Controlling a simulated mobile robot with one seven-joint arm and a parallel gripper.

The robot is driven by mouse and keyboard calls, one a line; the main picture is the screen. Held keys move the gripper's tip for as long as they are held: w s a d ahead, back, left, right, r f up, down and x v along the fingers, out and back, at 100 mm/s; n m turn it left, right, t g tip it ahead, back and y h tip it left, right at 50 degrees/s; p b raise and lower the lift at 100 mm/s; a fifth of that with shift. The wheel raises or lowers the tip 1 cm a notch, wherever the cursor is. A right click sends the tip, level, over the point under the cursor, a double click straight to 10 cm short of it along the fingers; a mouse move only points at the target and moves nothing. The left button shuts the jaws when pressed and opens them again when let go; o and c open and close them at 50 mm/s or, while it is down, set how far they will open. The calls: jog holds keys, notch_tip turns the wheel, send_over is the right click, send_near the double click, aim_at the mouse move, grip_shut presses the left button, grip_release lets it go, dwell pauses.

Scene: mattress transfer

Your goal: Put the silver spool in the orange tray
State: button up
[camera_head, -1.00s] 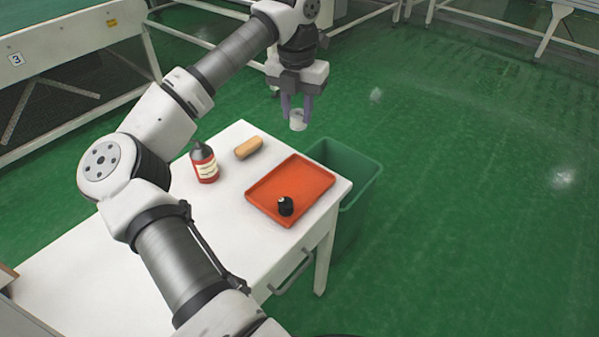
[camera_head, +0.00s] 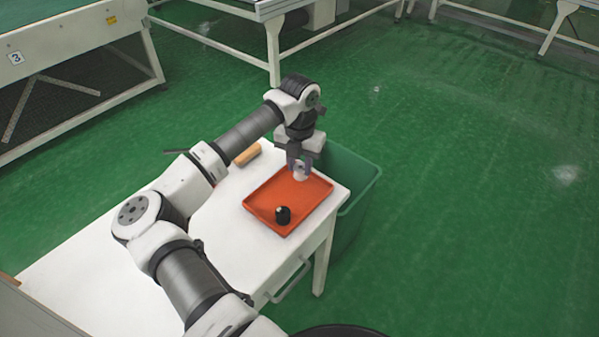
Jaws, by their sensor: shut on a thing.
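The orange tray (camera_head: 262,203) lies on the white table near its right end. My gripper (camera_head: 299,172) is over the far right part of the tray, pointing down. It is shut on the silver spool (camera_head: 300,176), which shows as a small pale piece between the fingertips. I cannot tell whether the spool touches the tray floor or hangs just above it. A small black object (camera_head: 283,215) stands in the near part of the tray.
A tan block (camera_head: 246,155) lies on the table (camera_head: 221,228) behind the tray, partly hidden by my arm. A green bin (camera_head: 362,195) stands on the floor by the table's right end. The green floor to the right is clear.

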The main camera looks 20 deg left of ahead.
notch_tip(320, 180, down, 4)
jog(key=shift+r+p, duration=0.1)
jog(key=shift+p, duration=0.35)
jog(key=shift+f, duration=0.35)
jog(key=shift+f, duration=0.25)
jog(key=o, duration=0.9)
jog(key=shift+r, duration=0.1)
jog(key=shift+o, duration=0.2)
jog(key=shift+r, duration=0.1)
notch_tip(320, 180, up, 12)
jog(key=b, duration=0.3)
